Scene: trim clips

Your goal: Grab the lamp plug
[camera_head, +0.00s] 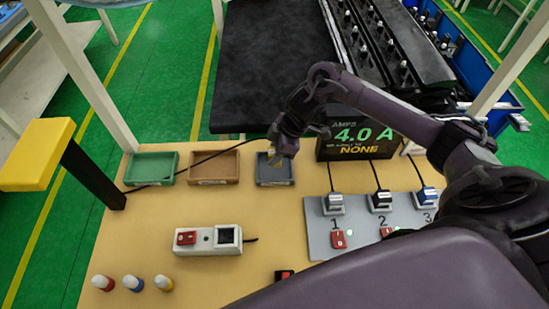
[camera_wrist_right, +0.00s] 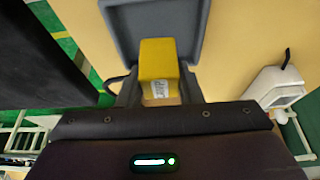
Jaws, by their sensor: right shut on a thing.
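My right gripper (camera_head: 277,157) is over the grey tray (camera_head: 275,181) at the back middle of the table. In the right wrist view the gripper (camera_wrist_right: 158,92) is shut on a yellow block-shaped plug (camera_wrist_right: 157,58) with a small white label, too small to read. The grey tray (camera_wrist_right: 112,40) is behind the plug there; I cannot tell whether the plug still touches its floor. In the head view the plug is mostly hidden by the gripper. My left gripper is not in view.
Green (camera_head: 153,166) and brown (camera_head: 211,166) trays stand left of the grey one. A white socket box (camera_head: 208,240) lies in front.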

